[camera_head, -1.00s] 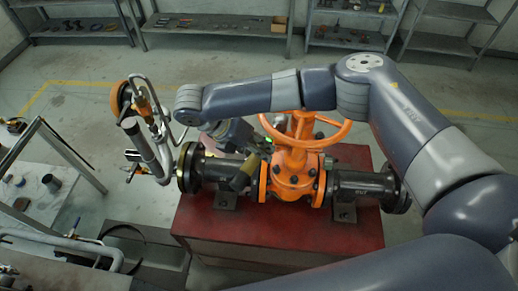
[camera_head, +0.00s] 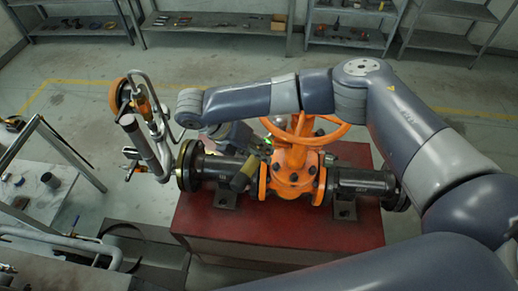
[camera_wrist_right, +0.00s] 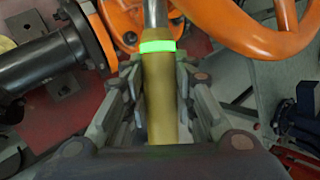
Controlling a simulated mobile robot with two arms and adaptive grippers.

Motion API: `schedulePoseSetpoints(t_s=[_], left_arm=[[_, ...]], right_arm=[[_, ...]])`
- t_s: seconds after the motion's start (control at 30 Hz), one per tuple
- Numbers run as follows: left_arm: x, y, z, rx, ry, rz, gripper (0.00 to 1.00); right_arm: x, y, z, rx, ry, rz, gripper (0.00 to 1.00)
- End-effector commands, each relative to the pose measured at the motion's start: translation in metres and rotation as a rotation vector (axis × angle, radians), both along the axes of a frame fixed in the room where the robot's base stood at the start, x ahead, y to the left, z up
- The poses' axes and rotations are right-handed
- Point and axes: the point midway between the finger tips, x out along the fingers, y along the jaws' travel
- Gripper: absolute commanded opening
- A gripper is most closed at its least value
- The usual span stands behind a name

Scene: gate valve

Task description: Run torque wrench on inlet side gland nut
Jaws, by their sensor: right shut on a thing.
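The orange gate valve (camera_head: 292,178) with its handwheel (camera_head: 325,127) stands between dark flanged pipe pieces. My right gripper (camera_wrist_right: 160,82) is shut around the olive-yellow handle (camera_wrist_right: 161,105) of the torque wrench, which has a bright green lit band. In the right wrist view, the tool's grey shaft (camera_wrist_right: 155,14) runs from the handle toward the orange valve. In the head view, the handle (camera_head: 244,174) shows left of the valve body, above the left-hand pipe. The gland nut and the tool's working end cannot be made out. My left gripper is not in view.
A red base (camera_head: 260,235) carries the valve and the black pipe pieces (camera_head: 362,182). An upright pipe assembly with an orange wheel (camera_head: 120,97) stands close on the left. A grey workbench (camera_head: 45,205) is at far left. Shelves (camera_head: 215,28) line the back wall.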

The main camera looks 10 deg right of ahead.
Motion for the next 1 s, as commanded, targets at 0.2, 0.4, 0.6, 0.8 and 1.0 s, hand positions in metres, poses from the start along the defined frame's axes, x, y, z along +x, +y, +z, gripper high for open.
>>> schedulePoseSetpoints(t_s=[0.2, 0.4, 0.6, 0.8, 1.0], left_arm=[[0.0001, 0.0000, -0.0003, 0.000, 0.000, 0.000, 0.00], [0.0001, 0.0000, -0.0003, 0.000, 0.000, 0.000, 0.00], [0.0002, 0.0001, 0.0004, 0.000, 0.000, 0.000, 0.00], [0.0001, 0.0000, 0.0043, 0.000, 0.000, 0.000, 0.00], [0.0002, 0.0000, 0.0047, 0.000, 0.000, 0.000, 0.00]], right_arm=[[0.0008, 0.0002, 0.0000, 0.000, -0.003, 0.000, 0.00], [0.0007, 0.0001, 0.0000, -0.001, -0.002, -0.001, 0.00], [0.0006, 0.0000, 0.0000, -0.001, -0.002, -0.001, 0.00], [0.0004, -0.0001, -0.0016, -0.001, 0.000, -0.001, 0.00], [0.0012, -0.0003, -0.0030, -0.001, -0.002, -0.001, 0.00]])
